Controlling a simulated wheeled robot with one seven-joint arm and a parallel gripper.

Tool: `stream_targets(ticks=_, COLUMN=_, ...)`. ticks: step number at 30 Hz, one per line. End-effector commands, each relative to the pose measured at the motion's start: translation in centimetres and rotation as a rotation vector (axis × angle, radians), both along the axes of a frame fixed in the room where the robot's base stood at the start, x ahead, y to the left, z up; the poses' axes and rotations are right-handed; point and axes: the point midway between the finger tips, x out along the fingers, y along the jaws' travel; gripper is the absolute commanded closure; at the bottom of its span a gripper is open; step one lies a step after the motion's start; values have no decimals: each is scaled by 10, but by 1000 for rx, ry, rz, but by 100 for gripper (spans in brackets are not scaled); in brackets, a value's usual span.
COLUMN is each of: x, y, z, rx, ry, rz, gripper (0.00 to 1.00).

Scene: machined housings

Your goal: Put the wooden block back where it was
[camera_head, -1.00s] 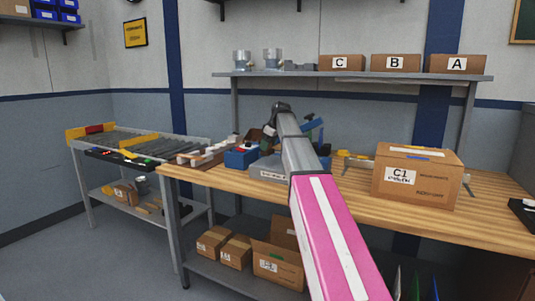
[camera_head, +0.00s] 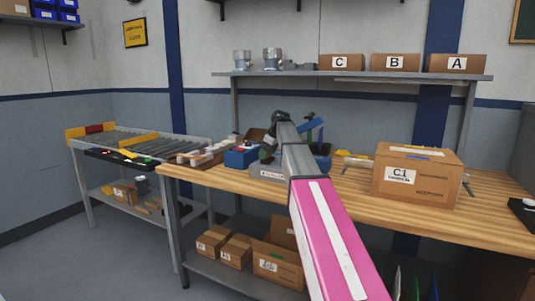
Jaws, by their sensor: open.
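My arm reaches from the bottom of the view toward the back of the workbench. Its dark wrist bends down over the grey fixture. My gripper (camera_head: 267,154) is a small dark shape at the arm's far end, just left of the forearm, partly hidden and low over the bench beside the blue bin. It is open; I see nothing held in it. I cannot make out the wooden block; the forearm covers part of the bench there. The grey fixture (camera_head: 266,172) with a white label sits under the wrist.
A blue bin (camera_head: 241,157) stands left of the fixture. The cardboard box C1 (camera_head: 418,176) stands on the workbench (camera_head: 480,218) to the right. A roller rack (camera_head: 150,142) stands left. A shelf (camera_head: 350,76) with boxes C, B and A hangs behind.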

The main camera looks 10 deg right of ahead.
Motion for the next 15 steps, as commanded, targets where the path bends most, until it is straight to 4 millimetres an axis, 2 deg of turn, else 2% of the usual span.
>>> stream_targets(ticks=7, x=-2, y=-3, z=13, rx=0, ry=-2, rz=-1, gripper=11)
stream_targets(ticks=15, x=-13, y=-19, z=61, rx=0, ry=-2, rz=-1, gripper=11)
